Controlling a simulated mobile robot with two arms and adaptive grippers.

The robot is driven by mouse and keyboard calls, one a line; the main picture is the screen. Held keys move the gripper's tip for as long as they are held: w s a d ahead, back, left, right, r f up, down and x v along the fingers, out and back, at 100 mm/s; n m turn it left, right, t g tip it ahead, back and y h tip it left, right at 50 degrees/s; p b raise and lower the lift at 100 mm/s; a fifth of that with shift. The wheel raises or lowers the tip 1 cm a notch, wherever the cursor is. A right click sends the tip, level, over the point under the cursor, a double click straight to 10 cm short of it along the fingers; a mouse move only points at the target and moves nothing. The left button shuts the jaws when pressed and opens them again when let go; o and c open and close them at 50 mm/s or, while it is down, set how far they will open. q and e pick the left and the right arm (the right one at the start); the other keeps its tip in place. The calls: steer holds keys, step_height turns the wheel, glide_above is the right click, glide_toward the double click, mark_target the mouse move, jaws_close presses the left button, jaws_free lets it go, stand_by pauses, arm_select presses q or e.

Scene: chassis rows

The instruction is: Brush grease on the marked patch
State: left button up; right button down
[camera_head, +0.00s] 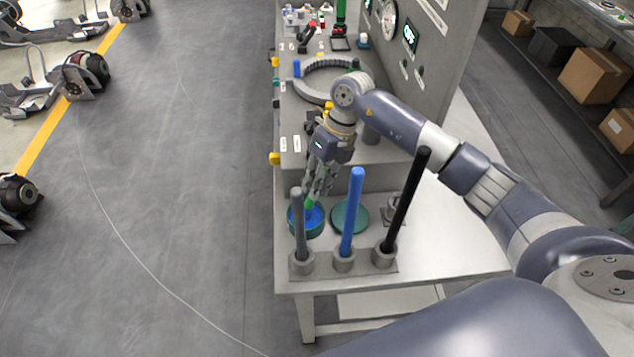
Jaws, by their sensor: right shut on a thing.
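My right gripper (316,190) points down over the near end of the workbench. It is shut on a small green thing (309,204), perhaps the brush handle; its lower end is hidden. Directly below it is a round blue and teal tub (306,222), perhaps the grease pot. I cannot tell whether the held thing touches the inside of the tub. A flat dark green disc (349,217) lies to the right of the tub. I cannot make out a marked patch for certain. My left gripper is not in view.
A grey holder (344,265) with upright grey (298,225), blue (352,212) and black (408,200) rods stands at the bench's near edge, partly before the tub. A segmented ring (312,88) lies farther back. A grey panel (440,55) rises along the right.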

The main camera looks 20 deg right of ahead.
steer(key=shift+s+f, duration=0.1)
steer(key=shift+r+p, duration=2.15)
steer(key=shift+r, duration=1.4)
